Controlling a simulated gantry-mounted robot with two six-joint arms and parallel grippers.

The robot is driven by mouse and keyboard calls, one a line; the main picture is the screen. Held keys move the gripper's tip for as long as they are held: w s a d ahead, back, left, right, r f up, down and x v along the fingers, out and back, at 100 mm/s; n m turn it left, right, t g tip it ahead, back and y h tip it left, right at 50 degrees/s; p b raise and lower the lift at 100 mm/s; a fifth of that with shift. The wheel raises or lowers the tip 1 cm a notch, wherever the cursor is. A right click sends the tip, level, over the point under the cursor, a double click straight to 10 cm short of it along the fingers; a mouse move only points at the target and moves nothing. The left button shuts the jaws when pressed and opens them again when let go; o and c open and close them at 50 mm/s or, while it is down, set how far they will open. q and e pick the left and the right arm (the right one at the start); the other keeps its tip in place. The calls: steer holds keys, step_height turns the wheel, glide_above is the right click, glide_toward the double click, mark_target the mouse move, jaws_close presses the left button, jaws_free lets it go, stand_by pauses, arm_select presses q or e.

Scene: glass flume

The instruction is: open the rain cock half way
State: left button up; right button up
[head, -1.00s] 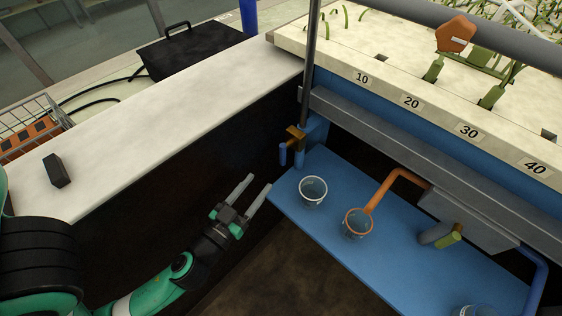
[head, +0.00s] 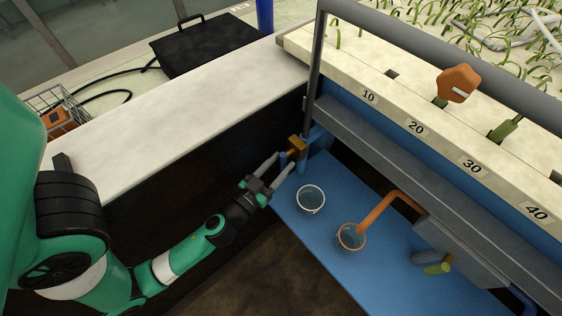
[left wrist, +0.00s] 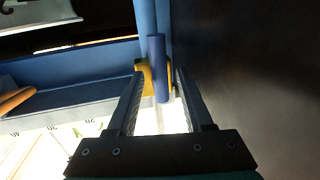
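The cock, which I take to be the rain cock, has a brass body (head: 297,148) on a blue pipe at the left end of the blue shelf. Its blue lever (left wrist: 158,68) hangs in front of the brass in the left wrist view. My left gripper (head: 282,163) is at the cock, fingers apart. In the left wrist view its fingers (left wrist: 158,78) stand on either side of the lever, with a gap showing; I see no firm contact. The lever is partly hidden by the fingers in the head view. My right gripper is not in view.
A clear cup (head: 311,199) and an orange-rimmed cup (head: 351,237) stand on the blue shelf (head: 330,258) just right of the gripper. An orange pipe (head: 385,206) ends above the second cup. The white-topped bench (head: 200,93) lies left; the flume edge rises behind.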

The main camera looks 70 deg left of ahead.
arm_select(q)
jaws_close()
stand_by(1.2)
